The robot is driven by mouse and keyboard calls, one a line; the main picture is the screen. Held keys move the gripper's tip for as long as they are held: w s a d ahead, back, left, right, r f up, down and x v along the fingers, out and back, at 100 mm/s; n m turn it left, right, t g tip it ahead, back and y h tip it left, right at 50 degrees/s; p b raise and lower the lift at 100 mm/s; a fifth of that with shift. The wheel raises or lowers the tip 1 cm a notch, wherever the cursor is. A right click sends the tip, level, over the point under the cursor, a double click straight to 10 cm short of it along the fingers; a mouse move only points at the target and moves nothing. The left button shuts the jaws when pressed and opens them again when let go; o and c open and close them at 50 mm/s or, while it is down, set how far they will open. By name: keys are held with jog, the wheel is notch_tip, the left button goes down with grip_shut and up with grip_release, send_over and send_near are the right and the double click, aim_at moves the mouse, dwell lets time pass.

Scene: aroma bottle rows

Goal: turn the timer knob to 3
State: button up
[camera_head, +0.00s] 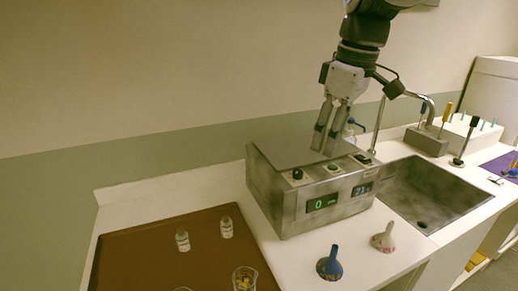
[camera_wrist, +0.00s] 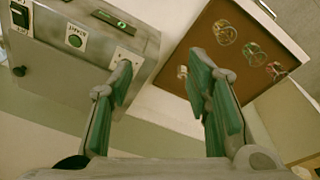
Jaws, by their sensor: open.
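I cannot read which knob is the timer. My gripper (camera_head: 325,142) is open and empty, pointing down over the box top. In the wrist view, my gripper's left finger (camera_wrist: 122,85) overlaps the plate (camera_wrist: 126,54) beside the green button (camera_wrist: 75,41), hiding its knob.
A brown tray (camera_head: 135,258) with small glass bottles (camera_head: 182,240) lies at left. A sink (camera_head: 430,190) with a tall faucet is at right.

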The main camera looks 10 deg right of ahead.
jog(key=w+n+g+p, duration=0.1)
jog(key=w+n, duration=0.3)
jog(key=w, duration=0.5)
jog(key=n+h+p, duration=0.1)
jog(key=n, duration=0.3)
send_near(298, 171)
jog(key=shift+g, duration=0.4)
jog(key=f+p, duration=0.1)
jog(key=f, duration=0.2)
jog(key=f+p, duration=0.1)
jog(key=f, duration=0.1)
jog(key=f+p, duration=0.1)
jog(key=f, duration=0.2)
jog(key=shift+w+f, duration=0.3)
jog(key=shift+f, duration=0.05)
grip_shut()
